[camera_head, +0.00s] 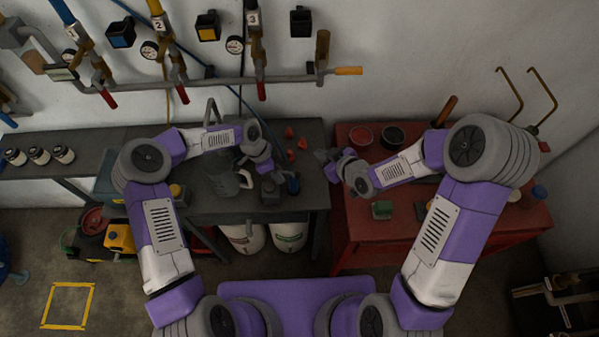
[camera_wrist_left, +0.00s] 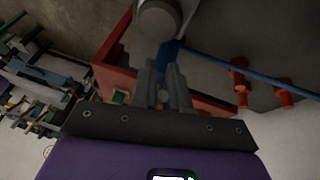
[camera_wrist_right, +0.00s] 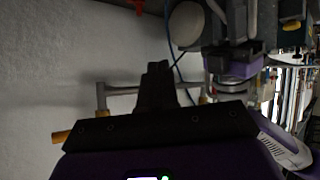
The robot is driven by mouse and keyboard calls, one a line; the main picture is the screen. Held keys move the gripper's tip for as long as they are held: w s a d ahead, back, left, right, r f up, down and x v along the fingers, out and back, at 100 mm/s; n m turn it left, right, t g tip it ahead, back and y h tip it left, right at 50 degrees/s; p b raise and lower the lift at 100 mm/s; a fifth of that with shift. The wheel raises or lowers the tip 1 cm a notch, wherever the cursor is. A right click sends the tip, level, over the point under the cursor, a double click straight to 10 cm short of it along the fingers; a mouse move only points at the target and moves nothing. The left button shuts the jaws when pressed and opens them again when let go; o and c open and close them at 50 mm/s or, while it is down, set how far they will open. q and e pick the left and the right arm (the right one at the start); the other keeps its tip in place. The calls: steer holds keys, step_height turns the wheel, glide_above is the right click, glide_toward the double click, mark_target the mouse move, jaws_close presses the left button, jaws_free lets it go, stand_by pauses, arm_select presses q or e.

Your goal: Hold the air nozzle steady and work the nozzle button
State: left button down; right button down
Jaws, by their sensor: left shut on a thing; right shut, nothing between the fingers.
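The air nozzle shows in the head view as a small blue body (camera_head: 293,186) at the right side of the dark bench. In the left wrist view, its blue body (camera_wrist_left: 169,54) lies just beyond my fingers, near a round grey part. My left gripper (camera_head: 281,178) is shut on it; its fingers also show in the left wrist view (camera_wrist_left: 163,88). My right gripper (camera_head: 322,156) is shut and empty, up and to the right of the nozzle, apart from it. Its closed fingers show in the right wrist view (camera_wrist_right: 156,80). I cannot make out the nozzle button.
A blue hose (camera_wrist_left: 225,67) runs from the nozzle. A red bench (camera_head: 375,235) with bowls and small parts stands to the right. Pipes, gauges and valves line the wall behind.

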stand_by(0.4)
steer(key=a+f, duration=0.4)
steer(key=f, duration=0.3)
steer(key=shift+a+f, duration=0.2)
steer(key=shift+f, duration=0.05)
stand_by(2.0)
steer(key=shift+a+f, duration=0.25)
steer(key=shift+f, duration=0.15)
steer(key=shift+a+f, duration=0.25)
steer(key=shift+f, duration=0.15)
stand_by(0.6)
steer(key=shift+d+r, duration=0.1)
steer(key=shift+r, duration=0.05)
steer(key=shift+d+r, duration=0.4)
steer(key=shift+r, duration=0.25)
steer(key=shift+d+r, duration=0.4)
steer(key=shift+r, duration=0.3)
steer(key=shift+d+r, duration=0.45)
steer(key=shift+r, duration=0.3)
steer(key=shift+d+r, duration=0.4)
steer(key=shift+r, duration=0.3)
